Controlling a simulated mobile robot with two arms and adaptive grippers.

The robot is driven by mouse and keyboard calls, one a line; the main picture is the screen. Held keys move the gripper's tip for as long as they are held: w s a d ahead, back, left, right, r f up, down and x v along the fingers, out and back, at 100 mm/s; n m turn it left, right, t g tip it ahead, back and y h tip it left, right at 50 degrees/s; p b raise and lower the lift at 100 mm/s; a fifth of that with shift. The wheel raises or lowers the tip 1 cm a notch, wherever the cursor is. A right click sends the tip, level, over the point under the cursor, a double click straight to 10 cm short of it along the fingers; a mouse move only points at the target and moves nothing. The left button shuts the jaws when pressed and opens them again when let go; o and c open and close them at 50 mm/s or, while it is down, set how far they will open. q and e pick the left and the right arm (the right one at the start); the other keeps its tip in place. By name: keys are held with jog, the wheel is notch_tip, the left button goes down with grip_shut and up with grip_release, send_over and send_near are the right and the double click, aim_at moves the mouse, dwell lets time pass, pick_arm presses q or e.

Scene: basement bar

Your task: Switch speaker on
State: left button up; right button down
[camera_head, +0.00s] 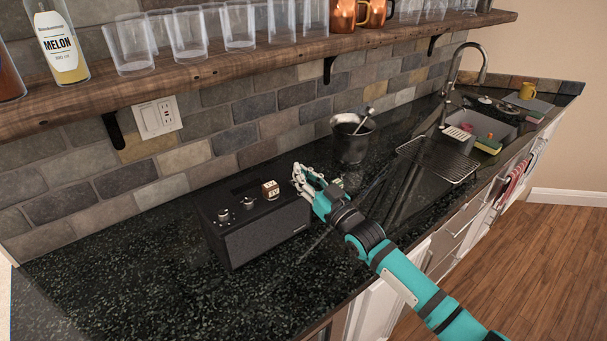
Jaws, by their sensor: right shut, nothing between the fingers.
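The speaker (268,238) is a black box on the dark stone counter, with its mesh front facing the counter's front edge. Small silver knobs (248,203) stand on the left part of its top. A small pale-and-brown cube-like piece (270,190) sits on the right part of the top. My right gripper (299,176) is shut and empty, just beyond the speaker's right end near that piece. I cannot tell whether it touches the speaker. Its arm comes in from the lower right. My left gripper is not in view.
A dark bucket (352,140) with a utensil stands behind my right gripper. A wire rack (438,158) and the sink (480,128) lie to the right. A wooden shelf (240,66) with glasses hangs above. The counter left of the speaker (120,270) is clear.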

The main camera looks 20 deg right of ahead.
jog(key=shift+s+d+f, duration=0.1)
jog(key=shift+s+f, duration=0.1)
jog(key=shift+f, duration=0.5)
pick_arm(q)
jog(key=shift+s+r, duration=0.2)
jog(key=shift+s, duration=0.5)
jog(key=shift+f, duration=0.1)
pick_arm(e)
jog(key=shift+f, duration=0.1)
